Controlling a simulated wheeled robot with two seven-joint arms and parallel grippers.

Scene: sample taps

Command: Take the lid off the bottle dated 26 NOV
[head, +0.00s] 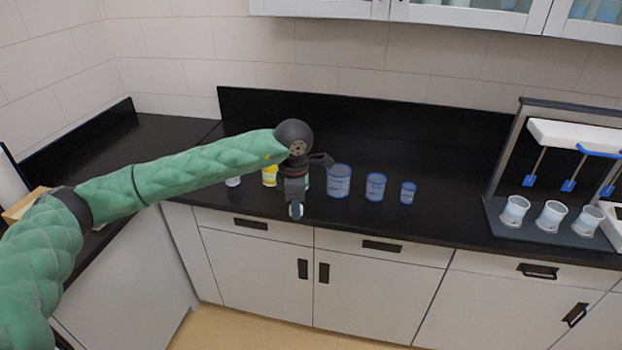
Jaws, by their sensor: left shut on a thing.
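My left gripper (295,208) points down at the front of the dark counter. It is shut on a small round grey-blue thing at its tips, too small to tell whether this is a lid. A yellow bottle (269,175) and a pale one (233,181) stand behind and left of the gripper, partly covered by my arm. Another pale container is mostly hidden behind the gripper. No date can be read, so I cannot tell which bottle is dated 26 NOV. My right gripper is out of view.
Right of the gripper stand a large (339,181), a medium (375,187) and a small (408,192) blue-rimmed container. A stirrer stand (520,232) with three beakers is at the far right. The counter between is clear. Cabinets (470,14) hang above.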

